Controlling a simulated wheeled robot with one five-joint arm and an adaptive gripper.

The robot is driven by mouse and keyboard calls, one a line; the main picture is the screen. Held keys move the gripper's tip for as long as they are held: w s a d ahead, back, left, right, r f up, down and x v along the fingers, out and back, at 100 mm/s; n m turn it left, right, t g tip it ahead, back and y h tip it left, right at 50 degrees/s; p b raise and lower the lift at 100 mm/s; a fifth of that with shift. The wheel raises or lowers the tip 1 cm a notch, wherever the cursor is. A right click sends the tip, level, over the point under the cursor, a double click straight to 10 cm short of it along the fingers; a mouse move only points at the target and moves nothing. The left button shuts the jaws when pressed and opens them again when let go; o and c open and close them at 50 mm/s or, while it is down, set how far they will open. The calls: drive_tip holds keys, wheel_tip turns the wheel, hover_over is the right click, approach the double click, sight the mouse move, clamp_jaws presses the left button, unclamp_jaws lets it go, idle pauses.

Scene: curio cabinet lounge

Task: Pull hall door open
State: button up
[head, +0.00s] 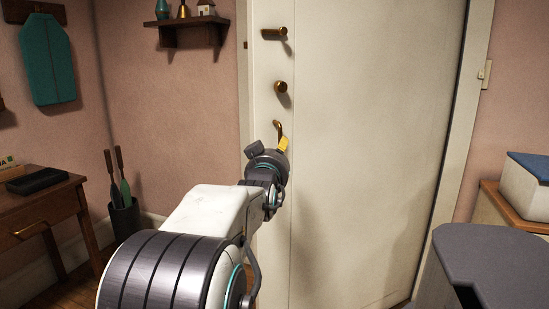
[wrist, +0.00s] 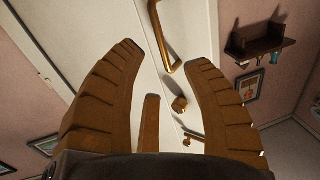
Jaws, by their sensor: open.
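The cream hall door (head: 370,130) fills the middle of the head view and looks shut in its frame. A brass pull handle (head: 278,128) is low on its left side, its lower part hidden behind my gripper (head: 270,148). In the wrist view the curved brass handle (wrist: 164,42) shows beyond and between the tips of my gripper (wrist: 165,57). The fingers are spread wide with nothing between them. I cannot tell how far the handle is from the fingertips; no contact shows.
A brass knob (head: 281,87) and a brass lever (head: 275,33) are above the handle. A wooden desk (head: 45,205) and a dark bin (head: 123,214) stand left. A grey surface (head: 490,255) and a wooden cabinet (head: 490,208) are at the right.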

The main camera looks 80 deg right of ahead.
drive_tip(key=shift+a, duration=1)
